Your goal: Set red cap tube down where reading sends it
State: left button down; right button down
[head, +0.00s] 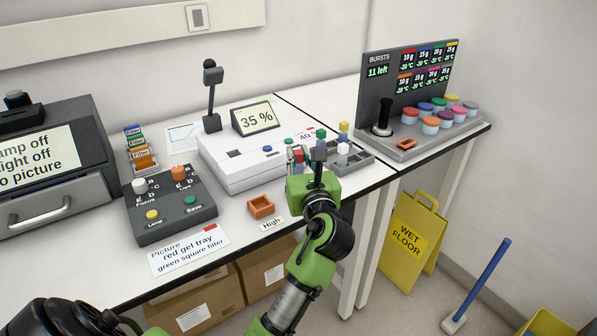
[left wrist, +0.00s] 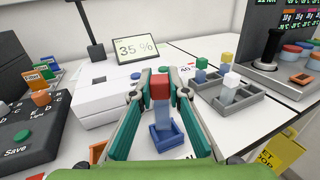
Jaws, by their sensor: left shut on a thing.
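My left gripper (head: 301,160) is shut on the red cap tube (left wrist: 160,88), which hangs upright between the fingers in the left wrist view. A small blue tray (left wrist: 168,137) shows below and behind the tube there; whether they touch I cannot tell. An orange tray (head: 261,207) sits left of the gripper near the table's front edge, with a "High" card (head: 271,224) beside it. The white instrument (head: 240,165) has a display (head: 255,118) reading 35 %. A card with a red mark and "40" (head: 304,135) lies behind the gripper. My right gripper is out of view.
A dark control box (head: 168,210) is at left. A bursts station (head: 420,125) with several coloured pots stands far right. The table's front edge is close.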

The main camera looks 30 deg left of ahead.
aim_at(298, 168)
pick_arm(q)
jog(key=shift+w+a+f, duration=0.3)
jog(key=shift+w+f, duration=0.15)
jog(key=shift+f, duration=0.15)
jog(key=f, duration=0.3)
jog(key=shift+w+a+f+b, duration=0.15)
jog(key=shift+w+f+b, duration=0.1)
jog(key=shift+b, duration=0.1)
jog(key=shift+f, duration=0.15)
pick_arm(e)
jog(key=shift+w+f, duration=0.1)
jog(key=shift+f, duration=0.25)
pick_arm(q)
jog(key=shift+f, duration=0.1)
jog(key=c, duration=2)
grip_release()
jog(key=shift+o, duration=0.2)
jog(key=v, duration=1.2)
jog(key=shift+r+b, duration=0.2)
jog(key=shift+b, duration=0.2)
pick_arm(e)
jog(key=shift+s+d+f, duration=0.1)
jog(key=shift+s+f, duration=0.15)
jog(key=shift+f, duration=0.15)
